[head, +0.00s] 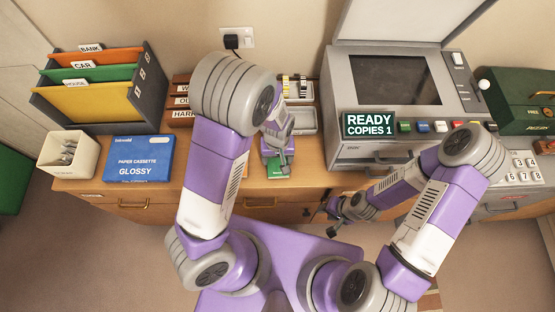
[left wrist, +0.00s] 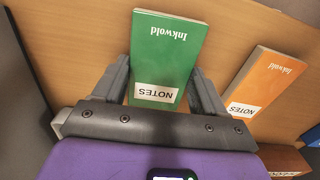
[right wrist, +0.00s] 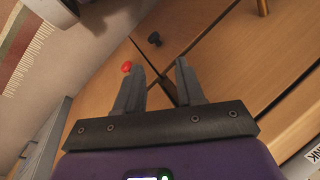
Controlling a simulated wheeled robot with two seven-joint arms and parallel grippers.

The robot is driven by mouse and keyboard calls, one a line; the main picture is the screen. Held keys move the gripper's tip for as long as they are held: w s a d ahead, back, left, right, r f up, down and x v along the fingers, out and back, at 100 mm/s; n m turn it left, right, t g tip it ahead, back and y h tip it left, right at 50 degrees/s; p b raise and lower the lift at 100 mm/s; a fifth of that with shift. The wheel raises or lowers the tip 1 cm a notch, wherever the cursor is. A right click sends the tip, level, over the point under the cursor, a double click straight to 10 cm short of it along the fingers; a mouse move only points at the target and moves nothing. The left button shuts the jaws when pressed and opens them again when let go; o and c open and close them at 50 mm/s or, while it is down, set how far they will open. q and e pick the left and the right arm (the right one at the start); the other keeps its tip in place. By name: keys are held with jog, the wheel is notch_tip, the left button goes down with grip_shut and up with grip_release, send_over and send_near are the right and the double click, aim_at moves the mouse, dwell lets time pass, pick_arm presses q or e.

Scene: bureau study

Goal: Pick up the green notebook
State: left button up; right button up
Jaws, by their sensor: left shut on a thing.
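The green notebook (left wrist: 172,50), labelled NOTES, lies between the two fingers of my left gripper (left wrist: 163,78) in the left wrist view. The fingers are shut on its side edges near the label end. In the head view a small part of the green notebook (head: 274,168) shows at the desk's front, below my left gripper (head: 281,152); my arm hides the rest. My right gripper (right wrist: 160,68) is open and empty, in front of the wooden drawer fronts. In the head view it shows low at the desk front (head: 327,214).
An orange notebook (left wrist: 264,86) lies close to the right of the green one in the left wrist view. A blue paper cassette box (head: 139,159) and a white container (head: 68,154) stand left on the desk. The copier (head: 350,66) stands to the right.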

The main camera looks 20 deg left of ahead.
aim_at(278, 160)
pick_arm(q)
jog(key=shift+c, duration=0.5)
notch_tip(278, 160, up, 10)
jog(key=p, duration=0.4)
jog(key=w+a+m+p, duration=0.2)
jog(key=w+a+p, duration=0.1)
jog(key=a, duration=1.5)
jog(key=s+a+n+p, duration=0.2)
jog(key=s+a, duration=0.1)
jog(key=a, duration=0.8)
notch_tip(278, 160, down, 10)
jog(key=shift+s+a+r+b, duration=0.1)
jog(key=shift+s+b, duration=0.05)
jog(key=shift+b, duration=0.55)
